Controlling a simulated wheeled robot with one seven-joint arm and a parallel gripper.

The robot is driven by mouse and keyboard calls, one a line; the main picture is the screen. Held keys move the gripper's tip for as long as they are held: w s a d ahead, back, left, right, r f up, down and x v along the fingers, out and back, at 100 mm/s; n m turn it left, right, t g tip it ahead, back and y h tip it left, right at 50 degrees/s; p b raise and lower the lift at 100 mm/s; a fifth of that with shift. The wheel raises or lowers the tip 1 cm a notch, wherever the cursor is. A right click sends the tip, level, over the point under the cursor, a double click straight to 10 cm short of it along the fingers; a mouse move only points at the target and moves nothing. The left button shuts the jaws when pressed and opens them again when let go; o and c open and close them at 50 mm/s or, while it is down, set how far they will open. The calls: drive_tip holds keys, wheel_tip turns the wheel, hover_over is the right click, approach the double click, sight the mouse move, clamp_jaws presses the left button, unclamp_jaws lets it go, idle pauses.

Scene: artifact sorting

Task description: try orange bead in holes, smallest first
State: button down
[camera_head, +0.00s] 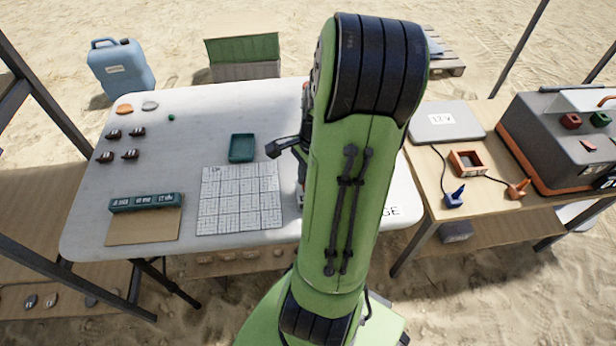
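I cannot make out an orange bead for certain. A small flat orange piece (124,109) lies at the far left of the white table, but it looks more like a disc or shard than a bead. A tiny green bead (171,117) lies to the right of it. No holes can be made out. A teal block with white labels (146,202) stands at the table's front left. My gripper (275,150) shows only as a dark tip left of my green arm, right of a small teal tray. The arm hides the rest, so its opening and any held thing cannot be seen.
The white table (90,225) also holds the teal tray (242,148), a gridded sheet (240,199), a brown board (144,226), a grey piece (150,105) and several dark brown pieces (130,154). A wooden bench (420,170) with a grey box stands right.

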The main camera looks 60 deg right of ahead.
drive_tip(key=c, duration=0.5)
unclamp_jaws()
idle(0.4)
wheel_tip(320, 180, up, 6)
drive_tip(key=p, duration=0.6)
drive_tip(key=shift+r, duration=0.1)
idle(0.5)
